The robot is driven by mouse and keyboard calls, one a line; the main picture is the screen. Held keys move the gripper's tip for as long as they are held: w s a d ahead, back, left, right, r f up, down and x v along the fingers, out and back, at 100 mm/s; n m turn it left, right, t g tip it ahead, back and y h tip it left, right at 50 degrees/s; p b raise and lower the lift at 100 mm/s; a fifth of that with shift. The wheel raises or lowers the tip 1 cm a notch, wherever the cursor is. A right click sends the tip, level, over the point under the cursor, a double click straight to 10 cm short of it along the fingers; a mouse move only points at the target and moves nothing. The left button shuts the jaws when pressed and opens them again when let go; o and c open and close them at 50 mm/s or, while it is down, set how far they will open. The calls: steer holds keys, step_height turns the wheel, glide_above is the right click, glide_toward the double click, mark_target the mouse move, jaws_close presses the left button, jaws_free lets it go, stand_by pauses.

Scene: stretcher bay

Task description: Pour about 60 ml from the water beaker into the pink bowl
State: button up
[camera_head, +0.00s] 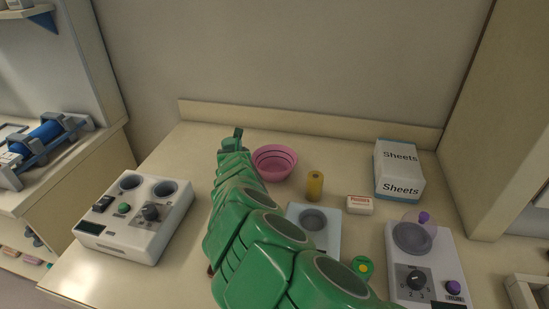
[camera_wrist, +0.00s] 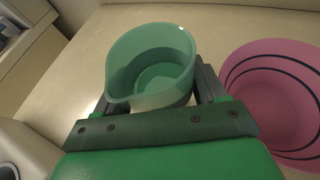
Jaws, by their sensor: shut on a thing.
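The water beaker (camera_wrist: 150,62), a translucent green cup with a small spout, is between my gripper's (camera_wrist: 155,88) two fingers in the wrist view. My gripper is shut on it. The beaker looks about upright; its inside shows a darker green bottom, and I cannot tell the water level. The pink bowl (camera_wrist: 262,92), with dark rings inside, is just to the right of the beaker, apart from it. In the head view the pink bowl (camera_head: 275,162) stands at the back of the counter, right of my gripper's end (camera_head: 236,140). The beaker is hidden behind my arm there.
A yellow cylinder (camera_head: 314,186), a small white box (camera_head: 360,205) and a Sheets box (camera_head: 399,172) stand right of the bowl. A flat scale-like device (camera_head: 328,240) and a dial device (camera_head: 430,265) are nearer. A two-well device (camera_head: 135,218) stands left. Bare counter lies behind the bowl.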

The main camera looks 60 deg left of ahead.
mark_target(241, 142)
steer(key=shift+w+r, duration=0.1)
steer(key=shift+w+d+r, duration=0.1)
steer(key=shift+w+r, duration=0.1)
steer(key=shift+r, duration=0.05)
steer(key=shift+w+d+r+m+g+y, duration=0.25)
steer(key=shift+w+r+m+g+y, duration=0.1)
steer(key=shift+r+m, duration=0.35)
steer(key=shift+w+d+r+m+g+y, duration=0.25)
steer(key=shift+r+m+g+y, duration=0.1)
steer(key=shift+r+m, duration=0.35)
steer(key=shift+w+d+m, duration=0.15)
steer(key=shift+w+m, duration=0.25)
steer(key=shift+w, duration=0.05)
steer(key=shift+w+d+r+m+g+y, duration=0.25)
steer(key=shift+m+y, duration=0.2)
steer(key=shift+m, duration=0.3)
steer(key=shift+w+r+m+g+y, duration=0.3)
steer(key=shift+m+y, duration=0.2)
steer(key=shift+m, duration=0.2)
steer(key=shift+w+d+r+m+g+y, duration=0.1)
steer(key=shift+w+d+m+g+y, duration=0.1)
steer(key=shift+m+g+y, duration=0.4)
steer(key=shift+r+m+t+y+b, duration=0.25)
steer(key=shift+r+m+t+b, duration=0.15)
steer(key=shift+m, duration=0.45)
steer(key=shift+w+d+f+m+y+b, duration=0.1)
steer(key=shift+w+f+m+y+b, duration=0.25)
steer(key=shift+m+b, duration=0.5)
